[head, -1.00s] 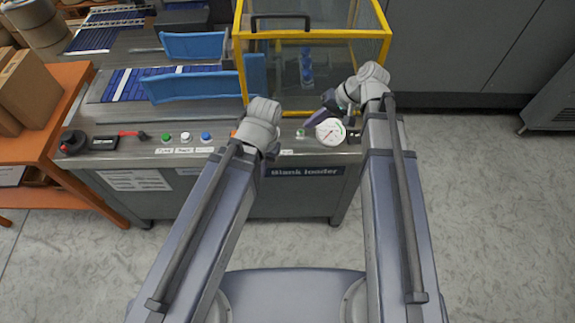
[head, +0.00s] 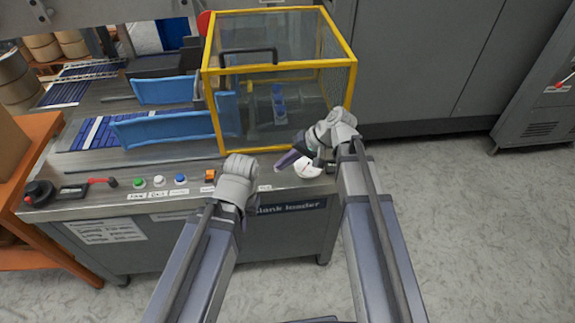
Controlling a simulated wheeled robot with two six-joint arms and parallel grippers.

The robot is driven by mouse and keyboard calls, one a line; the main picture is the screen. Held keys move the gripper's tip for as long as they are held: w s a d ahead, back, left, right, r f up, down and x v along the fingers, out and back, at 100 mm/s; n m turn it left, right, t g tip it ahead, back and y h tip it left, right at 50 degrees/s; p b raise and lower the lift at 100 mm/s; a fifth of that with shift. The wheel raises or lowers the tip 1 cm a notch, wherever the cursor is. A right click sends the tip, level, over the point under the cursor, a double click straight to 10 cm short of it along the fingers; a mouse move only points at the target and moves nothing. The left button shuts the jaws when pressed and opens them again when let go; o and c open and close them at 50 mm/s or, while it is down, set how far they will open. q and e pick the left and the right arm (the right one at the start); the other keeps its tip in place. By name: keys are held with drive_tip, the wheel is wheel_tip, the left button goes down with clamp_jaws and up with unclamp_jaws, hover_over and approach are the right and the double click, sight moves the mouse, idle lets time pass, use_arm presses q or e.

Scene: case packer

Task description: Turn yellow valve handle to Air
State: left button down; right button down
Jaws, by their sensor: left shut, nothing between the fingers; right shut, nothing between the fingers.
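I cannot make out a yellow valve handle or an Air mark in the head view; my arms cover part of the panel's right end. A round white gauge (head: 308,168) sits there, partly covered by my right gripper. My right gripper (head: 284,161) is shut and empty, pointing left just above the panel beside the gauge. My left gripper (head: 251,200) is shut and mostly hidden behind its own wrist, at the panel's front edge above the "Blank loader" label (head: 292,208).
A yellow-framed clear guard (head: 283,65) stands behind the panel. Green (head: 139,183), white (head: 158,181) and blue (head: 180,179) buttons, an orange switch (head: 210,176) and a red-handled lever (head: 103,181) line the panel to the left. The floor at right is clear.

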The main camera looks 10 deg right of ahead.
drive_tip(key=b+x, duration=0.3)
drive_tip(key=x, duration=0.2)
drive_tip(key=shift+f, duration=0.3)
drive_tip(key=shift+w+a+f+b, duration=0.1)
drive_tip(key=shift+w+a+b, duration=0.1)
drive_tip(key=shift+a, duration=0.8)
drive_tip(key=shift+w+a+b, duration=0.1)
drive_tip(key=shift+w+a, duration=0.15)
drive_tip(key=shift+a, duration=0.75)
drive_tip(key=shift+w, duration=0.15)
